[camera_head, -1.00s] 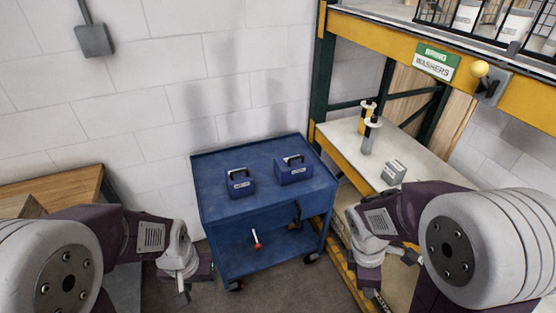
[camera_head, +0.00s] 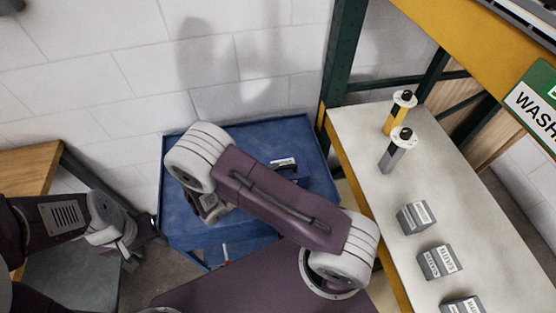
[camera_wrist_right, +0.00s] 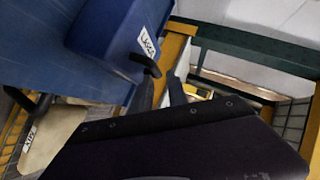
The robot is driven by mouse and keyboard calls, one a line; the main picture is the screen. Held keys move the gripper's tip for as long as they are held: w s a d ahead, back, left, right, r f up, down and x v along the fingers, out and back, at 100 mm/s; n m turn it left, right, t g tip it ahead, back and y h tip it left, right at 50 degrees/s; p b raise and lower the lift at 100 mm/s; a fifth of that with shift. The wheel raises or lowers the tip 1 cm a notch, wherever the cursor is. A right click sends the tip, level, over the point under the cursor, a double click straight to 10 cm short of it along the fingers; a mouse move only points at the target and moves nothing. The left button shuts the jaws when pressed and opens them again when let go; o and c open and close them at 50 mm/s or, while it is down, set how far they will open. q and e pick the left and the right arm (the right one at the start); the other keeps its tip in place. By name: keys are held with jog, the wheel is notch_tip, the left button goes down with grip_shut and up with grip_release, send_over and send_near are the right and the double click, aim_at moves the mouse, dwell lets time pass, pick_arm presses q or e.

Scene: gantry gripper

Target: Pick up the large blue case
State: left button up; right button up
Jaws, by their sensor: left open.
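The large blue case (camera_head: 289,163) sits on the blue cart's top. My right arm crosses in front of it and hides much of it in the head view. In the right wrist view a blue case with a white label (camera_wrist_right: 115,28) is close, at the top. My right gripper (camera_wrist_right: 161,92) shows two dark fingers apart beside it, with nothing seen between them. That gripper is hidden in the head view. My left gripper (camera_head: 143,250) is open and empty, left of the cart and apart from it. The smaller blue case is hidden behind my right arm.
The blue cart (camera_head: 180,222) stands against the white wall. A pale workbench (camera_head: 360,135) on its right holds a yellow bottle (camera_head: 400,112), a grey bottle (camera_head: 397,150) and several grey boxes (camera_head: 413,217). A wooden table (camera_head: 28,165) is on the left.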

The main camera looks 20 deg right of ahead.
aim_at(284, 166)
jog(key=shift+w+d+f+p, duration=0.2)
jog(key=shift+d+f+p, duration=0.2)
jog(key=shift+d+f, duration=0.5)
jog(key=shift+d, duration=0.15)
jog(key=p+x, duration=0.1)
jog(key=x, duration=0.3)
jog(key=shift+w+d+f, duration=0.1)
jog(key=shift+f, duration=0.1)
jog(key=shift+w+d, duration=0.1)
grip_shut()
pick_arm(q)
jog(key=shift+s+a+r, duration=0.25)
jog(key=shift+s+r, duration=0.05)
jog(key=shift+r, duration=0.25)
jog(key=shift+s+a+r, duration=0.25)
jog(key=shift+r, duration=0.25)
pick_arm(e)
jog(key=shift+r, duration=0.1)
